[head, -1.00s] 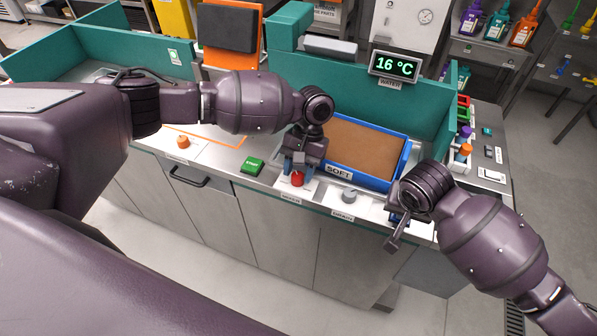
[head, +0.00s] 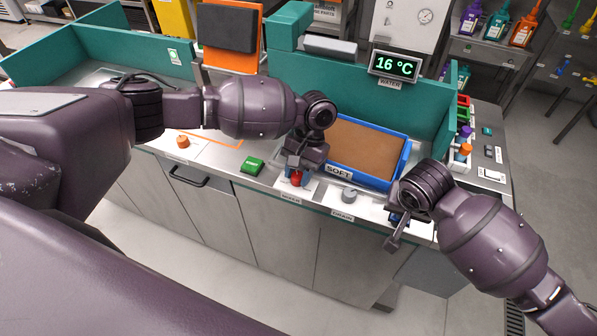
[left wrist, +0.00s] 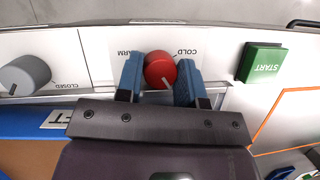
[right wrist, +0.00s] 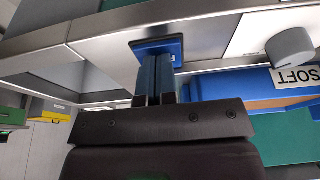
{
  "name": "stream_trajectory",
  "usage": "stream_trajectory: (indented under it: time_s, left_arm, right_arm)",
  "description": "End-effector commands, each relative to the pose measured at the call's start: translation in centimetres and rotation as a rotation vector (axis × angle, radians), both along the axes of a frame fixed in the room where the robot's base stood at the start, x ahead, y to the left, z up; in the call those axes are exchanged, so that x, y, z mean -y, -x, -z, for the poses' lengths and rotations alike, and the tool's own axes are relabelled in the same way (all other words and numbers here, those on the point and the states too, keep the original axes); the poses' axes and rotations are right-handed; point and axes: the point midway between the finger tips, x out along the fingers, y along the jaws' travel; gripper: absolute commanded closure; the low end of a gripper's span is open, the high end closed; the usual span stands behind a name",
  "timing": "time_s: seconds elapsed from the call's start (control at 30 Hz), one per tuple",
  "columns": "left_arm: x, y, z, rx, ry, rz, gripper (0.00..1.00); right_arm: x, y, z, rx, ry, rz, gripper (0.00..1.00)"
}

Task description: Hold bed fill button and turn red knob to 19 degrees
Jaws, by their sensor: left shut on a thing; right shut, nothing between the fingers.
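The red knob (head: 297,179) sits on the front panel between WARM and COLD labels. In the left wrist view the red knob (left wrist: 160,70) is between the two blue fingers of my left gripper (left wrist: 160,78), which is shut on it. The left gripper (head: 297,172) hides part of the knob in the head view. My right gripper (right wrist: 158,58) is shut and empty, its fingertips at a blue square button (right wrist: 156,46) on the front panel. I cannot tell whether the button is pressed in. The display (head: 395,66) above WATER reads 16 °C.
A grey knob (head: 349,195) labelled DRAIN lies between the grippers; it points to CLOSED.

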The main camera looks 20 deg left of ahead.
Motion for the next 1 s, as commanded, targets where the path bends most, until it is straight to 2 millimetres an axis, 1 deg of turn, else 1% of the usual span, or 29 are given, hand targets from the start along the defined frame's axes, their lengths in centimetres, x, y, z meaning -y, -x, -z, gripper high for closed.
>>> stream_trajectory:
  time_s: [0.03, 0.27, 0.3, 0.33, 0.6, 0.73, 0.87, 1.0]
  left_arm:
    - [-0.1, 0.0, 0.0, -0.001, -0.002, 0.005, 0.89]
    - [-0.1, 0.0, 0.0, -0.001, -0.003, 0.004, 0.89]
    - [-0.1, 0.0, 0.0, -0.001, -0.003, 0.004, 0.61]
    - [-0.1, 0.0, 0.0, -0.001, -0.003, 0.004, 0.56]
    - [-0.1, 0.0, 0.0, 0.000, -0.001, 0.005, 0.55]
    - [0.0, -0.3, -0.6, 0.001, 0.000, 0.005, 0.55]
    - [0.2, -0.9, -2.2, 0.002, 0.000, 0.005, 0.55]
    - [0.5, -1.9, -4.7, 0.003, 0.000, 0.005, 0.55]
  right_arm:
    - [0.1, 0.1, 0.3, -0.006, 0.004, 0.001, 1.00]
    - [0.1, 0.1, 0.3, -0.006, 0.004, 0.001, 1.00]
    - [0.1, 0.1, 0.3, -0.006, 0.004, 0.001, 1.00]
    - [0.1, 0.1, 0.3, -0.006, 0.004, 0.001, 1.00]
    - [0.1, 0.1, 0.3, -0.006, 0.004, 0.001, 1.00]
    - [0.1, 0.1, 0.3, -0.006, 0.004, 0.001, 1.00]
    - [0.1, 0.1, 0.3, -0.006, 0.004, 0.001, 1.00]
    - [0.1, 0.1, 0.3, -0.006, 0.004, 0.001, 1.00]
